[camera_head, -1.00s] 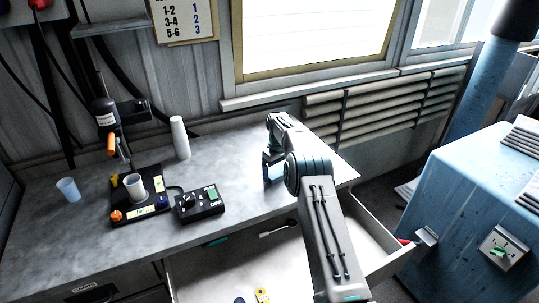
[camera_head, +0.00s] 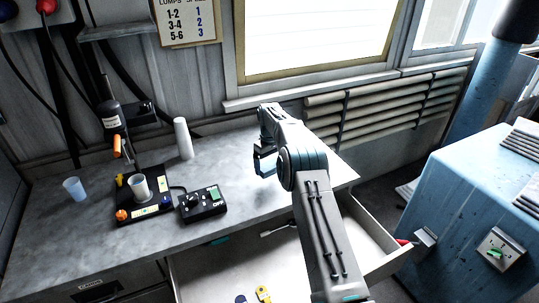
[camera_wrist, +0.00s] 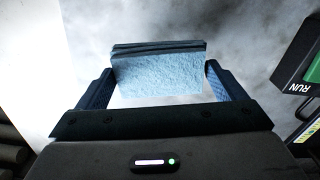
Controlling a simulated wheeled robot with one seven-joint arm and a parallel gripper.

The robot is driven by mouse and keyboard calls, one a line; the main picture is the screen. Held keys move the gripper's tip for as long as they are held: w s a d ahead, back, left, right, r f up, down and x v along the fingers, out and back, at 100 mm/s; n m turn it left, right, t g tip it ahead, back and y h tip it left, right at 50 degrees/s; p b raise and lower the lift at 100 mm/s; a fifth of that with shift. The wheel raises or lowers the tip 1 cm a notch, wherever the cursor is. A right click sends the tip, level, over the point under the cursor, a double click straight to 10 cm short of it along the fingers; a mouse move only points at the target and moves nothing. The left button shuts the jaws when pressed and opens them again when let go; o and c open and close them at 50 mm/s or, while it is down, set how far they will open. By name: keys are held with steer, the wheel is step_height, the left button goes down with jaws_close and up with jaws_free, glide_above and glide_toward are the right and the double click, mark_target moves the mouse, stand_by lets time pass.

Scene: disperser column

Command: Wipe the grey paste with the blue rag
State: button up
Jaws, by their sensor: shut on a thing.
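My gripper (camera_head: 263,160) is over the right part of the grey bench top (camera_head: 240,185). In the wrist view, my gripper (camera_wrist: 158,76) is shut on the blue rag (camera_wrist: 158,72). The rag is a light blue, folded piece held between the two fingers, with the mottled bench surface behind it. I cannot tell from these views whether the rag touches the bench. In the head view the rag is hard to make out behind the arm. I cannot pick out the grey paste from the blotchy grey bench top.
A black control box (camera_head: 203,204) stands left of my gripper. Further left are a disperser stand with a cup (camera_head: 140,187) on its base, a stack of white cups (camera_head: 183,139) and a bluish cup (camera_head: 74,189). An open drawer (camera_head: 210,268) juts out in front.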

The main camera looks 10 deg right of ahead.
steer(key=shift+r+p, duration=0.65)
steer(key=shift+r, duration=0.75)
